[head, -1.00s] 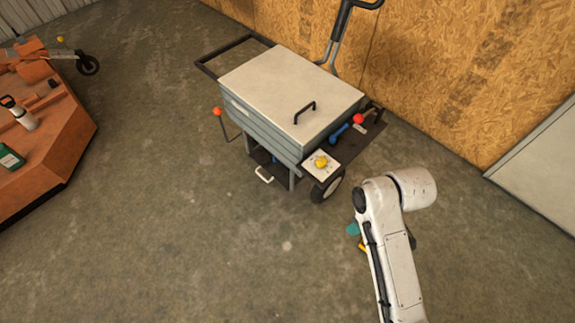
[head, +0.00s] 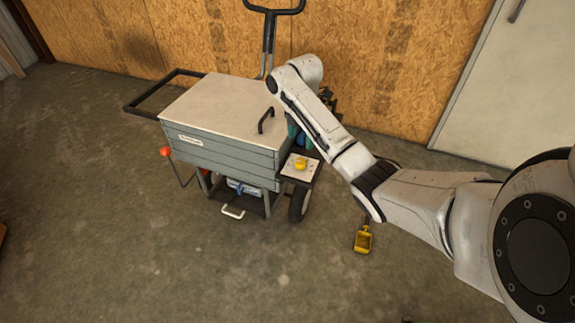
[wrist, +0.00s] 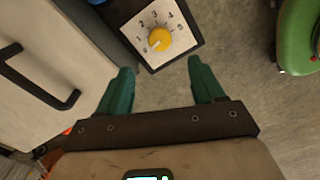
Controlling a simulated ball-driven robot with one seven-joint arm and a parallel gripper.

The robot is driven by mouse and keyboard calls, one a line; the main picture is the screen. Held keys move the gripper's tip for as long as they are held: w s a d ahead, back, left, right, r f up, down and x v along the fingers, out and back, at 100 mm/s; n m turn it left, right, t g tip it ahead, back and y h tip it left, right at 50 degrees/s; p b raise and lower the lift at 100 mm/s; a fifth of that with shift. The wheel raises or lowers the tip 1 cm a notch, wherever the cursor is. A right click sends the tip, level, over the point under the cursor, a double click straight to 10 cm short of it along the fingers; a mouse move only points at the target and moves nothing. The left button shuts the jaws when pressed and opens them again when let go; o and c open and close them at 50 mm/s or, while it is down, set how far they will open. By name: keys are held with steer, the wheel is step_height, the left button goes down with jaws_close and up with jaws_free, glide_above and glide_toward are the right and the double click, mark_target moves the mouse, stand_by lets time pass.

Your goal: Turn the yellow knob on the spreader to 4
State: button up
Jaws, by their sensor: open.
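The spreader is a grey box-like cart with a pale lid (head: 215,108) and a black lid handle (head: 265,121). Its yellow knob (head: 300,164) sits on a white dial plate at the near right corner. In the wrist view the knob (wrist: 159,39) is at the top centre, on a plate (wrist: 177,58) with printed numbers, 1 to 5 legible. A small dark mark is on the knob's lower left, off the 4. My gripper (wrist: 160,64) is open and empty, its green fingers apart with the knob beyond the tips. In the head view my arm largely hides it.
A yellow scoop-like object (head: 363,240) lies on the floor right of the wheel (head: 298,205). A red-tipped lever (head: 166,152) sticks out on the left. A green object (wrist: 298,36) is at the wrist view's right.

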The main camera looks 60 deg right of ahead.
mark_target(300, 162)
step_height(300, 162, down, 10)
steer(key=shift+b, duration=0.95)
steer(key=c, duration=1.1)
